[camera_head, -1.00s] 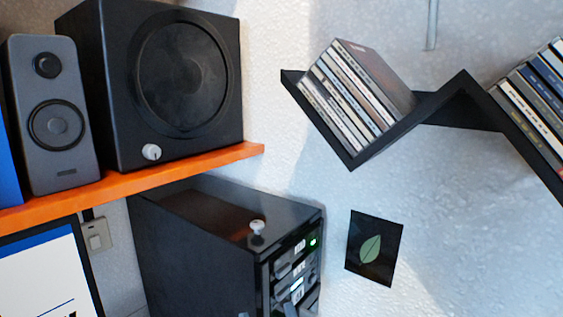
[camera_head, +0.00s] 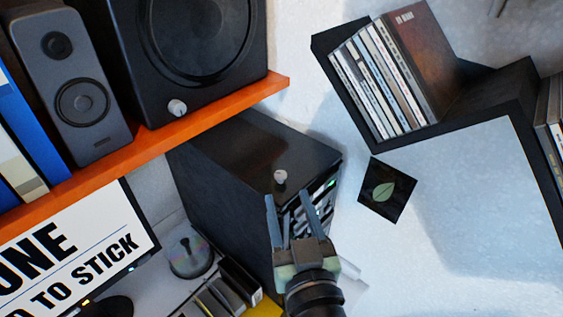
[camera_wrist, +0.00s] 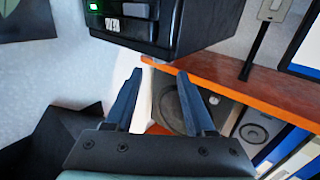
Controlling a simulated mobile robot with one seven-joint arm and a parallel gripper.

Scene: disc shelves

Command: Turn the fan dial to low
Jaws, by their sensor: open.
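A second white knob (camera_head: 177,108) is on the lower front of the large black speaker (camera_head: 205,45). No readable label shows which one is the fan dial, and neither setting can be read. My gripper (camera_head: 287,200) is open and empty, with its fingertips just below the cabinet knob in the head view. In the wrist view my gripper's two fingers (camera_wrist: 160,84) are spread apart, with the cabinet (camera_wrist: 185,28) beyond them.
An orange shelf (camera_head: 215,115) carries the large speaker, a smaller grey speaker (camera_head: 80,85) and blue binders. A black zigzag shelf (camera_head: 470,105) holds disc cases at right. A leaf card (camera_head: 387,189) is on the wall. A monitor and discs are at lower left.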

